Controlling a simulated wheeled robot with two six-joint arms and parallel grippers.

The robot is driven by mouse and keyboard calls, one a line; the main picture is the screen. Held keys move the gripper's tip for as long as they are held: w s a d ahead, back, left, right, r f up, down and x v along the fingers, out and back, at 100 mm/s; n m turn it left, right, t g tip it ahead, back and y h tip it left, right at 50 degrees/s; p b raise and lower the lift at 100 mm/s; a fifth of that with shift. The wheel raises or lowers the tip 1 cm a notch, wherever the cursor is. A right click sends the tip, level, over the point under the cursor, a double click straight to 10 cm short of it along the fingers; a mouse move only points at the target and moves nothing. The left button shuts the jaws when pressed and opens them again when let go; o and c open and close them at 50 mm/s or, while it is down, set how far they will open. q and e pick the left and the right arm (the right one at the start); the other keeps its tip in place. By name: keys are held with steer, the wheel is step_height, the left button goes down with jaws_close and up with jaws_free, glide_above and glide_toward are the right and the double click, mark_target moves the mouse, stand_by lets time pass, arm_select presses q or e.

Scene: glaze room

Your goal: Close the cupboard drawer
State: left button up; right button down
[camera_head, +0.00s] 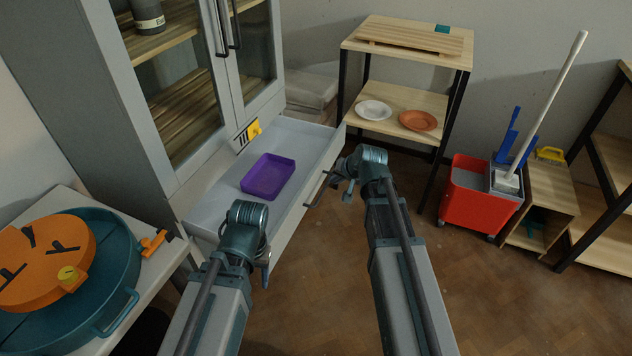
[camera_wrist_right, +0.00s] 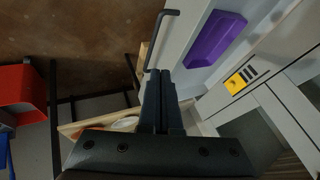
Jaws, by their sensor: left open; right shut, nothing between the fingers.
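The cupboard drawer (camera_head: 215,208) is pulled out below the glass doors of the grey cupboard (camera_head: 135,110). A dark bar handle (camera_head: 320,189) is on its front; it also shows in the right wrist view (camera_wrist_right: 158,38). A purple tray (camera_head: 268,178) lies inside the drawer. My right gripper (camera_head: 348,190) is beside the drawer front, near the handle. In the right wrist view its fingers (camera_wrist_right: 161,78) are shut with nothing between them, apart from the handle. My left gripper (camera_head: 265,266) is open near the drawer's front left corner, mostly hidden by its wrist.
A table (camera_head: 75,193) at the left holds a teal round case and an orange disc. A wooden shelf (camera_head: 380,98) with two plates stands behind the drawer. A red bucket (camera_head: 468,200) stands further right. The brown floor (camera_head: 520,295) at front right is clear.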

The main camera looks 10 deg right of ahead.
steer(key=b, duration=0.8)
glide_toward(310, 185)
step_height(310, 185, down, 4)
steer(key=d, duration=0.3)
steer(key=w+a, duration=0.2)
steer(key=a, duration=0.1)
steer(key=shift+r, duration=0.2)
steer(key=shift+w+a, duration=0.3)
steer(key=shift+a, duration=0.1)
steer(key=w+a, duration=0.6)
steer(key=a, duration=0.4)
steer(key=w+a, duration=0.7)
steer(key=a, duration=0.3)
steer(key=shift+w, duration=0.35)
steer(key=shift+a, duration=0.1)
